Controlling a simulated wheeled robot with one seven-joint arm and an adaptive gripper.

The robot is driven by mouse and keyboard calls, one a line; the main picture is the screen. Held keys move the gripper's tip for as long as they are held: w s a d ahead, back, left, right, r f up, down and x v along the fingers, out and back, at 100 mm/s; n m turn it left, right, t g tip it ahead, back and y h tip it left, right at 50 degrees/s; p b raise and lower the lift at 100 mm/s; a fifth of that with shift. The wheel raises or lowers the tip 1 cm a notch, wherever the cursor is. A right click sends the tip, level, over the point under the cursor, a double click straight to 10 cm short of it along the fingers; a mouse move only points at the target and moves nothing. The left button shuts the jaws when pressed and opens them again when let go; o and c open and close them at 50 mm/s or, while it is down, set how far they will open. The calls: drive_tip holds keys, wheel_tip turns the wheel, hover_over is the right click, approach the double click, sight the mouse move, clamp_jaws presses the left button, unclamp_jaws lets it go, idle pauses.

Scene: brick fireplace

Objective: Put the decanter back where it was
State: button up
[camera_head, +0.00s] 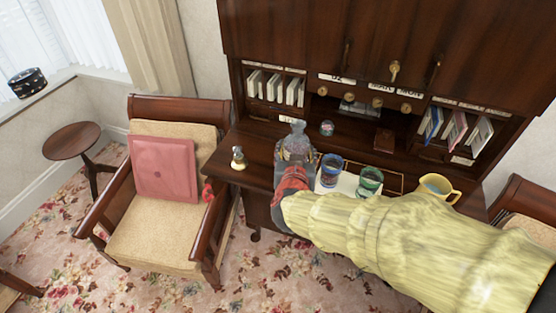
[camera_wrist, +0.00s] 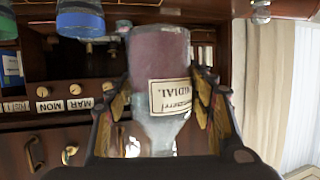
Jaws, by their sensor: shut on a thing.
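The decanter (camera_head: 296,146) is clear glass with a stopper and appears upright over the left part of the desk's writing surface (camera_head: 258,146). In the wrist view, which is upside down, the decanter (camera_wrist: 158,55) shows dark reddish contents and a pale label partly reading "DIAL". My gripper (camera_wrist: 163,88) is shut on it, with a finger on each side. In the head view my gripper (camera_head: 291,180) hides the decanter's lower part. I cannot tell whether its base touches the desk.
A blue cup (camera_head: 331,170) and a green cup (camera_head: 369,182) stand close right of the decanter. A yellow pitcher (camera_head: 437,188) is further right. A small bottle (camera_head: 238,158) stands near the left edge. An armchair (camera_head: 160,190) with a pink cushion is left of the desk.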

drive_tip(key=w+a+f+b, duration=0.1)
drive_tip(key=w+f, duration=0.2)
drive_tip(key=w+a+f+b, duration=0.2)
drive_tip(key=w+f, duration=0.2)
drive_tip(key=w+a+f+b, duration=0.1)
drive_tip(key=w+a+f, duration=0.1)
drive_tip(key=w+f, duration=0.2)
drive_tip(key=shift+a+f+b, duration=0.15)
drive_tip(key=shift+b, duration=0.2)
drive_tip(key=shift+f, duration=0.35)
drive_tip(key=shift+f, duration=0.2)
drive_tip(key=o, duration=1.8)
drive_tip(key=shift+s, duration=0.1)
